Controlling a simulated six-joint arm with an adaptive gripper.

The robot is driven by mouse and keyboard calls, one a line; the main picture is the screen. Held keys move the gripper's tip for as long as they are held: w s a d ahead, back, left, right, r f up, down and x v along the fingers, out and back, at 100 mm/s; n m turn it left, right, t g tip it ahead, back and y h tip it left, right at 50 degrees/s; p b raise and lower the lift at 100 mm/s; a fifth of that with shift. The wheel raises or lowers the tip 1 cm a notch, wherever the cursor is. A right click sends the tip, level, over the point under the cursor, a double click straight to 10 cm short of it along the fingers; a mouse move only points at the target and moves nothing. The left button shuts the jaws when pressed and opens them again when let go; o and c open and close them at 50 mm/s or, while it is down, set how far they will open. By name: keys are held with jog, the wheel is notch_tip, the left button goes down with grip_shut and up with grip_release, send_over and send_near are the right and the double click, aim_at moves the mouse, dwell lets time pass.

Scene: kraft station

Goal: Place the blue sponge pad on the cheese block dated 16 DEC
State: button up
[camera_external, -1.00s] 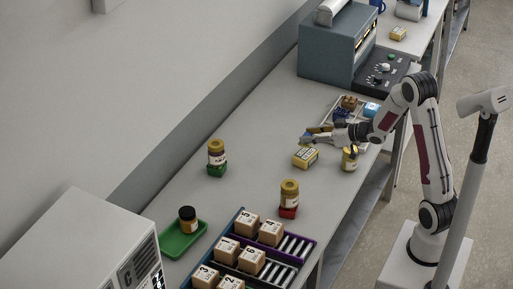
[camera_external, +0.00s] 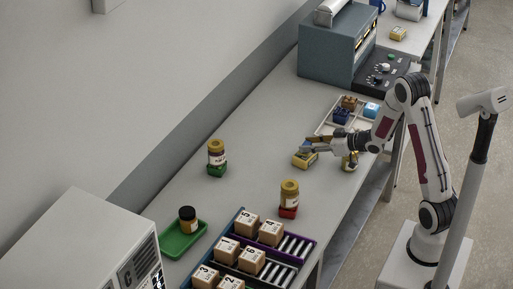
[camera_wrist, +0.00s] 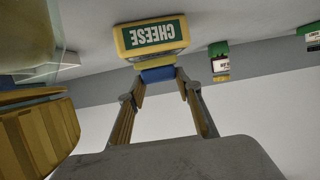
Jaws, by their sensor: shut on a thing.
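My gripper (camera_external: 309,148) is shut on the blue sponge pad, seen between its fingertips in the wrist view (camera_wrist: 158,74). A thin yellow layer shows along one side of the pad. A yellow cheese block (camera_external: 304,159) lies on the table under my fingertips, partly hidden by them. In the wrist view the block (camera_wrist: 152,37) is just beyond the pad, with a green label reading CHEESE upside down. Whether pad and block touch cannot be told. No date is legible on the block.
A gold-lidded jar (camera_external: 349,162) stands close beside my gripper; its ribbed lid (camera_wrist: 40,135) fills the wrist view's left. A divided tray (camera_external: 326,127) lies behind. Jars stand on green (camera_external: 217,170) and red (camera_external: 288,212) bases. The table left of the block is clear.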

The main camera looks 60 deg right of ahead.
jog(key=shift+f, duration=0.25)
jog(key=o, duration=1.1)
jog(key=shift+r, duration=0.2)
jog(key=shift+v, duration=6)
jog(key=shift+w+r, duration=0.1)
